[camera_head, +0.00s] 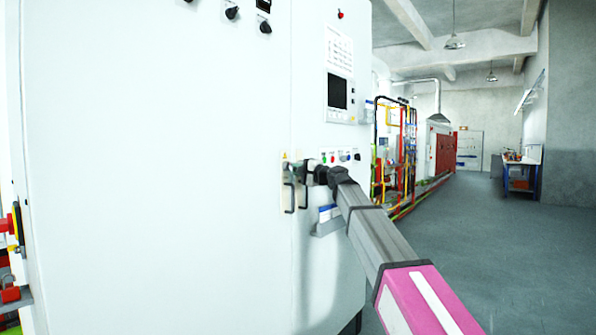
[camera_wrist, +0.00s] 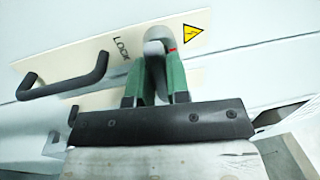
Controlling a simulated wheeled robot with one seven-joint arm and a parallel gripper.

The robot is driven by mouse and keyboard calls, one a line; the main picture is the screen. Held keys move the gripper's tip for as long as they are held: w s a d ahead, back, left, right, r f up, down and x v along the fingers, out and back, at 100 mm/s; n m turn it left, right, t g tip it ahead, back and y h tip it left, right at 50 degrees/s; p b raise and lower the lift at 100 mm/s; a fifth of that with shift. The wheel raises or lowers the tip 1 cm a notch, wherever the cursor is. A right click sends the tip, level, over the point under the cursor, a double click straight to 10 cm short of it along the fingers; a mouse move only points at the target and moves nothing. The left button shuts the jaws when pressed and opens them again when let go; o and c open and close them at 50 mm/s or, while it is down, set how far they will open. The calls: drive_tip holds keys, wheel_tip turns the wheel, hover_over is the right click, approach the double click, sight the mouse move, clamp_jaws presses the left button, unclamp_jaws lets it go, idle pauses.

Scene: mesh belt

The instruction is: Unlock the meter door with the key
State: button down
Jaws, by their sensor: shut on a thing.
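My gripper (camera_wrist: 155,72) has green-padded fingers and is shut on a grey key (camera_wrist: 154,47) with a rounded head. The key stands over a beige plate (camera_wrist: 92,68) marked LOCK, close to a small red mark. The keyhole is hidden behind the key and fingers, so I cannot tell if the key is inside it. In the head view my gripper (camera_head: 298,169) is up against the front of the tall pale cabinet (camera_head: 160,150), at the meter door, beside the door handles.
A black bar handle (camera_wrist: 65,78) is left of my gripper in the wrist view. A yellow warning triangle (camera_wrist: 193,36) is to its right. In the head view, a dark screen (camera_head: 337,92) and knobs sit on the cabinet. The grey floor (camera_head: 480,250) at right is clear.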

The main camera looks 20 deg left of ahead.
drive_tip(key=m+t, duration=0.1)
drive_tip(key=m, duration=0.3)
drive_tip(key=shift+m, duration=0.3)
drive_tip(key=shift+m+h, duration=0.3)
drive_tip(key=shift+m, duration=0.2)
drive_tip(key=shift+m+t, duration=0.3)
drive_tip(key=shift+m, duration=1.1)
drive_tip(key=shift+w, duration=0.1)
drive_tip(key=shift+m+h, duration=0.3)
drive_tip(key=shift+m, duration=1.6)
